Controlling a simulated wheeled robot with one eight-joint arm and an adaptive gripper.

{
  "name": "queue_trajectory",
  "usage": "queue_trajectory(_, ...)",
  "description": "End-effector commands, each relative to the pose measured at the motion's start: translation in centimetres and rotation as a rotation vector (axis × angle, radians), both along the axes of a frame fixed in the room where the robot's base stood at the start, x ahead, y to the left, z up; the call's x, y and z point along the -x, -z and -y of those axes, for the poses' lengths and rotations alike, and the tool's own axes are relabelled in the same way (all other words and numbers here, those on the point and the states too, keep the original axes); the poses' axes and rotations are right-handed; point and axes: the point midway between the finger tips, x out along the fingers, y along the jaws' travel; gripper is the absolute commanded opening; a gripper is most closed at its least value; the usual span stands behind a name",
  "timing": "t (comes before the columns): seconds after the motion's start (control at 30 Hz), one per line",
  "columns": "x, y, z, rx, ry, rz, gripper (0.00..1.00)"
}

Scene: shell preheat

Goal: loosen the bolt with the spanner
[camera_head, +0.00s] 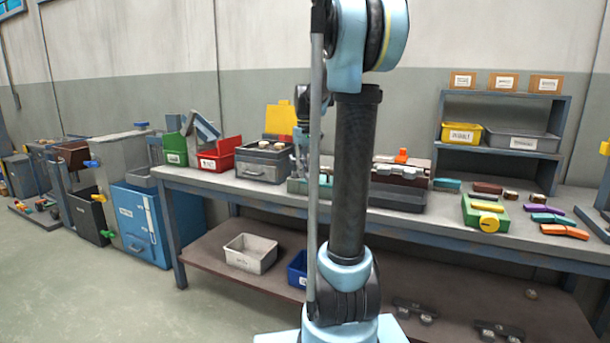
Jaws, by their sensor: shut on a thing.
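My gripper (299,158) shows in part behind my arm, low over the middle of the workbench (455,228). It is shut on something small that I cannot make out. A grey-green box-like piece (297,186) lies on the bench just below it. I cannot pick out the spanner or the bolt for certain. My arm hides part of the bench there. A dark fixture (398,196) with an orange piece (402,156) on top stands right of my arm.
Left on the bench are a red bin (221,153) and a grey drawer box (262,163). The floor (110,300) at left front is clear.

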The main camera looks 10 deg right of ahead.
Motion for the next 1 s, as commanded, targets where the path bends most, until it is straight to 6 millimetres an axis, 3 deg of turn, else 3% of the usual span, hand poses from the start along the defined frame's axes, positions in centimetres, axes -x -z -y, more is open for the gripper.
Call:
queue_trajectory(0.47, 0.0, -2.1, 0.0, 0.000, 0.000, 0.000, 0.00)
queue_trajectory(1.0, -0.6, -2.4, -0.7, 0.000, 0.064, -0.008, 0.00)
